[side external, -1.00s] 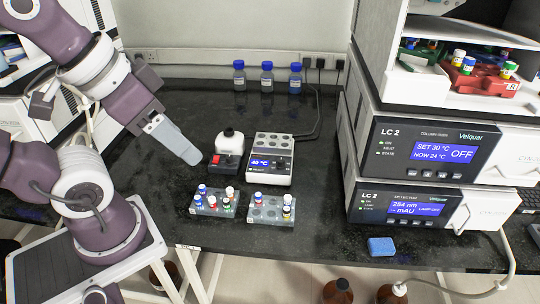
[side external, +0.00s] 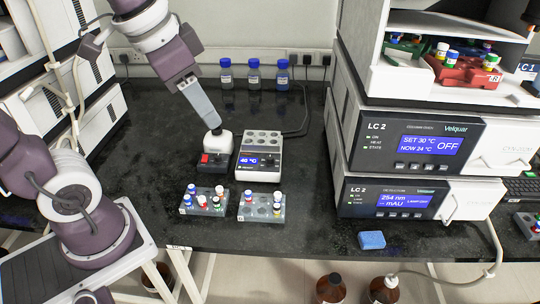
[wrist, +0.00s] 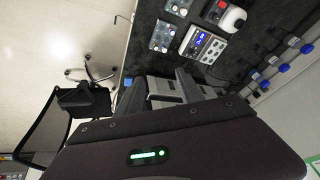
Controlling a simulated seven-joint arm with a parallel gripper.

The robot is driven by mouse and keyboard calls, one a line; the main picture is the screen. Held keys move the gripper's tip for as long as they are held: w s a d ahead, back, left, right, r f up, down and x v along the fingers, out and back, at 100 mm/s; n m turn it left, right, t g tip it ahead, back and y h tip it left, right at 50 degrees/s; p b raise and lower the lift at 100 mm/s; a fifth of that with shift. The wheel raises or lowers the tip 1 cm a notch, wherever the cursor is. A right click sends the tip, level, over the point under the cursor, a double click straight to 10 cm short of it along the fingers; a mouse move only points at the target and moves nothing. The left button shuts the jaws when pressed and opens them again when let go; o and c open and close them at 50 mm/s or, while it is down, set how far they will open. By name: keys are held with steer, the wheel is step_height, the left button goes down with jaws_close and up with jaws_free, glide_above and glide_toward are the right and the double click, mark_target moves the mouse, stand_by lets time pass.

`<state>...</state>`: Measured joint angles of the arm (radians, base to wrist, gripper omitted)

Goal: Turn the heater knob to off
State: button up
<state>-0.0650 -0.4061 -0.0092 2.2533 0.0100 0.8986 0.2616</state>
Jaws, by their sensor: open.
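The heater (side external: 260,155) is a white block with round wells on top and a dark front panel. Its blue display (side external: 249,160) reads 40 °C, and the small dark knob (side external: 270,161) is right of the display. The knob's pointer is too small to read. The heater also shows in the wrist view (wrist: 203,46), with its display lit. My gripper (side external: 214,126) is empty, behind and left of the heater, with its tips close to the white-topped mixer in the picture. I cannot tell whether they touch. In the wrist view, my gripper's fingers (wrist: 182,86) are apart.
The white-topped mixer (side external: 217,143) with a red switch stands just left of the heater. Two vial racks (side external: 204,201) (side external: 262,206) lie in front. Blue-capped bottles (side external: 254,75) stand at the back. LC units (side external: 412,146) and a blue sponge (side external: 371,240) are to the right.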

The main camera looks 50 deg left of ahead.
steer(key=w+a+f+m+g, duration=0.1)
steer(key=w+a+f+m, duration=0.1)
steer(key=w, duration=0.4)
steer(key=w+a+f+m+g, duration=0.1)
steer(key=w+a, duration=0.1)
steer(key=w, duration=0.4)
steer(key=m+g, duration=0.3)
steer(key=m, duration=0.4)
glide_above(270, 157)
step_height(270, 157, down, 24)
steer(key=shift+r, duration=0.2)
step_height(270, 157, down, 6)
steer(key=shift+r, duration=0.1)
steer(key=shift+f, duration=0.6)
jaws_close()
